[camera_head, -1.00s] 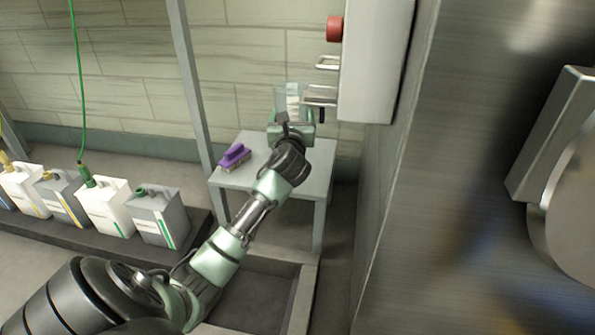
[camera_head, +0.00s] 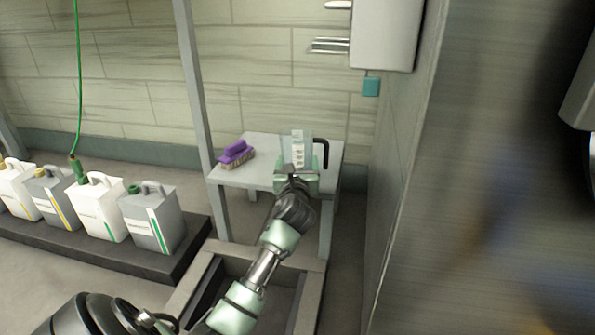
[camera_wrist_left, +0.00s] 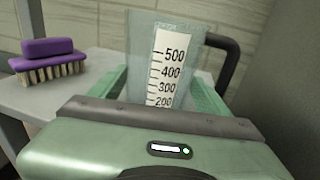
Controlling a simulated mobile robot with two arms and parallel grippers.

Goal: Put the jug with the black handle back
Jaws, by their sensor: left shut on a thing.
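The jug (camera_head: 298,146) is clear, with a white scale strip and a black handle on its right side. My left gripper (camera_head: 297,172) is shut on it, at the small grey table (camera_head: 257,177). In the left wrist view the jug (camera_wrist_left: 170,62) stands upright between the fingers of my left gripper (camera_wrist_left: 165,98), with the scale facing me and the handle to the right. The jug's base is hidden behind the gripper, so I cannot tell whether it touches the tabletop. My right gripper is not in view.
A purple brush (camera_head: 236,154) lies on the table's left part, also seen in the left wrist view (camera_wrist_left: 47,58). A white wall unit (camera_head: 385,35) hangs above right. Several canisters (camera_head: 152,217) stand on a dark platform at left. A metal surface (camera_head: 480,170) fills the right.

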